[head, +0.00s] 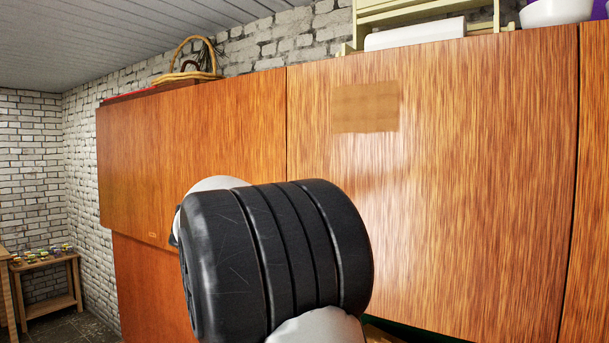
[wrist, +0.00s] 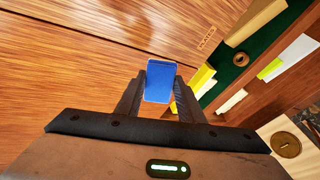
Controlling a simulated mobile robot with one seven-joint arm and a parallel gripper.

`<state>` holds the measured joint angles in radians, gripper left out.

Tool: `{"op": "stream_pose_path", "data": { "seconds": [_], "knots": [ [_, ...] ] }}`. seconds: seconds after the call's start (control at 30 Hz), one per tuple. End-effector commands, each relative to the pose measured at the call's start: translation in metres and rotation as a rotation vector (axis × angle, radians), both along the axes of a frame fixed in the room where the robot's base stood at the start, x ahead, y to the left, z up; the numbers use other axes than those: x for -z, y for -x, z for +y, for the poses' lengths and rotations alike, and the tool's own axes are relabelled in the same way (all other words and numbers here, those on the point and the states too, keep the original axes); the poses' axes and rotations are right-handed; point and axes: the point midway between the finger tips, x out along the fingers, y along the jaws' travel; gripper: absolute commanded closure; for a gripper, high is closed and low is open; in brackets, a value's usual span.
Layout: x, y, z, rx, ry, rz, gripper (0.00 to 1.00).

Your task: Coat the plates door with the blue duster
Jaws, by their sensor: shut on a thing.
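The blue duster (wrist: 158,86) is a small blue block between my fingers in the wrist view. My gripper (wrist: 160,77) is shut on it, in front of teak door faces. A small label reading PLATES (wrist: 207,37) sits by the edge of a teak door (wrist: 160,25). In the head view a large teak door (head: 480,150) fills the right, with a duller brown rectangle (head: 365,107) on its upper left. My dark arm hides the gripper, the duster and part of the door there. I cannot tell whether the duster touches the wood.
A green-lined open compartment (wrist: 233,70) with yellow and white items lies beside the labelled door. A basket (head: 190,65) and a white box (head: 415,34) stand on top of the unit. A small wooden table (head: 48,280) is at far left.

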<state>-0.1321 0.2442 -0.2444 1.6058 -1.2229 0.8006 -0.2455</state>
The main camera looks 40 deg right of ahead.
Motion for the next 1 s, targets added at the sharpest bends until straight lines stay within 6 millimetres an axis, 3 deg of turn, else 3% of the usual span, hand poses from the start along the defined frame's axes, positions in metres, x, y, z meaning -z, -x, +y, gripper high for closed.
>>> {"op": "stream_pose_path", "data": {
  "seconds": [0.03, 0.1, 0.3, 0.5, 0.7, 1.0],
  "knots": [
    [-0.031, 0.004, -0.002, 0.005, 0.039, -0.037, 0.83],
    [-0.072, 0.012, -0.008, 0.024, 0.094, -0.073, 0.83],
    [-0.182, 0.051, -0.022, 0.097, 0.222, -0.151, 0.83],
    [-0.260, 0.096, -0.033, 0.170, 0.306, -0.184, 0.83],
    [-0.292, 0.119, -0.040, 0.208, 0.342, -0.190, 0.83],
    [-0.298, 0.115, -0.060, 0.217, 0.347, -0.187, 0.83]
  ]
}}
